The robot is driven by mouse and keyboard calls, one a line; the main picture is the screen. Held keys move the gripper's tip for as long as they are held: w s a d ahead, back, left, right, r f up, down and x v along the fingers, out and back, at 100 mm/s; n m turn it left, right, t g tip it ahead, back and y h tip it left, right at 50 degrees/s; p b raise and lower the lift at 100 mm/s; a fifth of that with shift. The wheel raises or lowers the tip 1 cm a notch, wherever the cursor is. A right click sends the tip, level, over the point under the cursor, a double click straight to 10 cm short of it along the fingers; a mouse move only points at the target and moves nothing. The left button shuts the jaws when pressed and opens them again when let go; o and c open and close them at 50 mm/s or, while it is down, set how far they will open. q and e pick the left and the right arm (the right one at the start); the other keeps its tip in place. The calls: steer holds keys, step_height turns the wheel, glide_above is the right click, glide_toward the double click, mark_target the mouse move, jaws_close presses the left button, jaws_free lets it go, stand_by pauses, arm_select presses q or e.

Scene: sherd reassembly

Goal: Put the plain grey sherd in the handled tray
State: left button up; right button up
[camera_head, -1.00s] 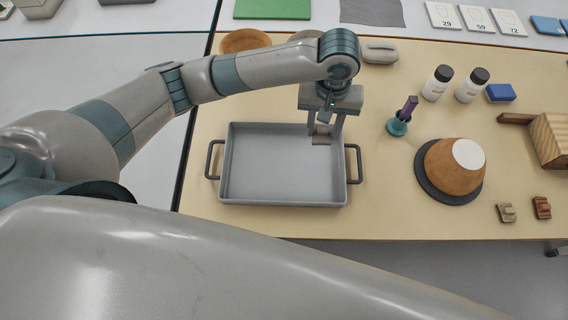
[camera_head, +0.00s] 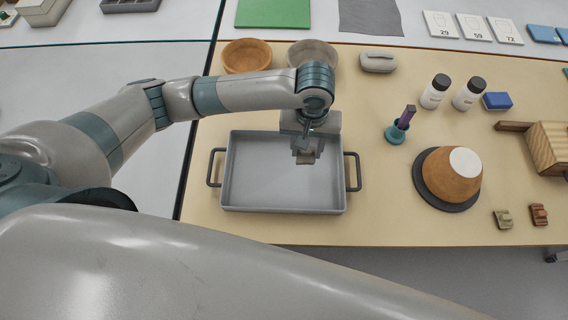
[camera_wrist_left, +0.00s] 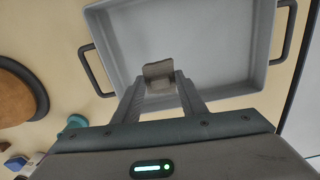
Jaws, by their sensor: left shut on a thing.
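The grey handled tray (camera_head: 283,185) lies on the tan table, with a dark handle at each short side. My left gripper (camera_head: 307,155) is over the right back part of the tray. It is shut on a small grey-brown sherd (camera_wrist_left: 158,74), which shows between the fingertips in the left wrist view. The sherd also shows below the fingers in the head view (camera_head: 305,158). In the left wrist view the tray (camera_wrist_left: 215,40) lies behind the sherd, and its floor is empty. How far the sherd is above the floor is hard to tell. My right gripper is not in view.
Two bowls, one brown (camera_head: 246,56) and one greyish (camera_head: 312,52), stand behind the tray. Right of it are a teal stand with a purple piece (camera_head: 399,127), an upturned bowl (camera_head: 452,174) on a dark disc, two bottles (camera_head: 435,92) and small clips (camera_head: 503,219).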

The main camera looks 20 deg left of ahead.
arm_select(q)
steer(key=s+a+f, duration=0.2)
steer(key=a, duration=0.1)
steer(key=s+a+f+p, duration=0.1)
steer(key=shift+a, duration=0.3)
steer(key=shift+s+a+f, duration=0.15)
steer(key=shift+a+f, duration=0.05)
steer(key=shift+f, duration=0.05)
steer(key=shift+f+p, duration=0.55)
steer(key=shift+f, duration=1.45)
steer(key=shift+f, duration=0.1)
steer(key=o, duration=1.1)
steer(key=shift+c, duration=0.2)
